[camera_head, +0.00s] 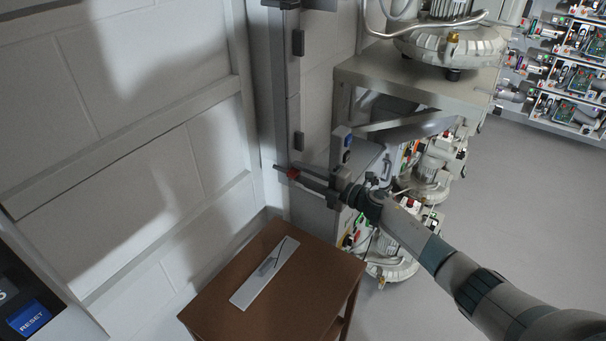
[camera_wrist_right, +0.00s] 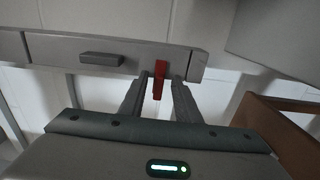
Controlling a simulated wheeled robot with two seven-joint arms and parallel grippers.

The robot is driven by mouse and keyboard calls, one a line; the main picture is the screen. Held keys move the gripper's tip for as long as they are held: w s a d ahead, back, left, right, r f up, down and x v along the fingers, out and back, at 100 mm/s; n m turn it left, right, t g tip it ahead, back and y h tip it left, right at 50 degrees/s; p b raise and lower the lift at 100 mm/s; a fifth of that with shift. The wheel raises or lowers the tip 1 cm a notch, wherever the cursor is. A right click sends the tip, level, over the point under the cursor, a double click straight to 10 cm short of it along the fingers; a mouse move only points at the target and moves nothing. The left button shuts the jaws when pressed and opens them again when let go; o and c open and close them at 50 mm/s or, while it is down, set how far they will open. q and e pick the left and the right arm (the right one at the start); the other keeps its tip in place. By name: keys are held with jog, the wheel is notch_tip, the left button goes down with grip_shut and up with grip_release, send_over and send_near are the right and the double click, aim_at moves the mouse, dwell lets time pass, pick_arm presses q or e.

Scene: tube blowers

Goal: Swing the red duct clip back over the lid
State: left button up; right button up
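A tall grey duct (camera_head: 293,95) runs up the wall. A small red clip (camera_head: 293,173) sits at its lower part. The clip also shows in the right wrist view (camera_wrist_right: 158,80), upright in the picture against the edge of the grey duct (camera_wrist_right: 60,50). My right gripper (camera_head: 296,174) reaches in from the right. In the right wrist view its two fingers (camera_wrist_right: 159,82) stand on either side of the red clip, with a gap visible on both sides, so it looks open. Whether the clip lies over the lid is unclear. My left gripper is not in view.
Dark grey clips show higher on the duct (camera_head: 298,42). A brown table (camera_head: 285,305) with a pale strip (camera_head: 264,274) stands below. A metal rack (camera_head: 430,82) with blowers is close to the right arm. A RESET panel (camera_head: 28,318) is at lower left. Floor at right is clear.

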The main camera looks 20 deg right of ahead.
jog(key=b+v, duration=0.5)
jog(key=v, duration=1.2)
jog(key=shift+s, duration=0.2)
jog(key=shift+d+f, duration=0.15)
